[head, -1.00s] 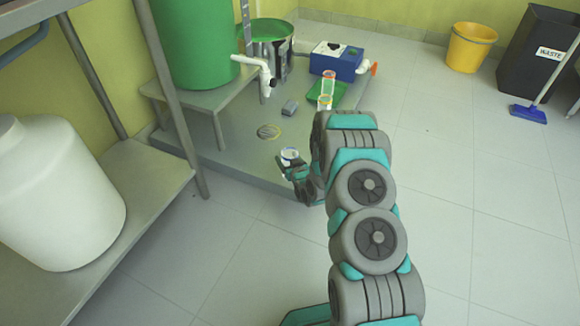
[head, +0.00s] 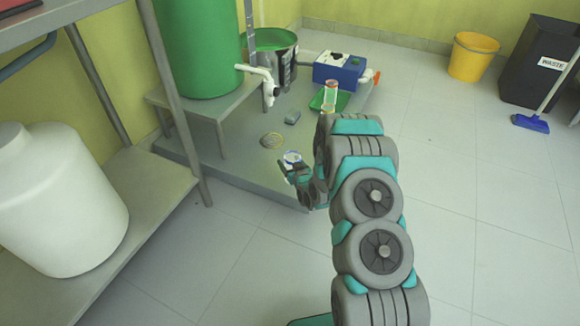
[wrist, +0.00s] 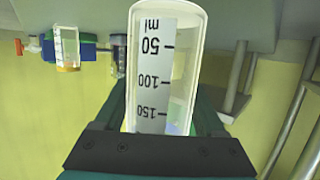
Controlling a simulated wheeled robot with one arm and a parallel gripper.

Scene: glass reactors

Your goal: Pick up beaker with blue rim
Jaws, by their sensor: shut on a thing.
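The beaker with the blue rim (head: 293,158) is at the front part of the grey platform in the head view. My gripper (head: 296,176) is around it from the near side. In the wrist view the clear beaker (wrist: 150,60) with a white volume scale fills the middle, its body between the two fingers of my gripper (wrist: 162,110). The fingers are shut on it. The wrist picture is upside down, and the beaker looks about upright. Whether its base is clear of the platform is hard to tell.
A beaker with an orange-red rim (head: 330,96) stands on a green tray (head: 318,104) by a blue device (head: 339,69). A white tap (head: 260,72) juts from the green tank (head: 198,45).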

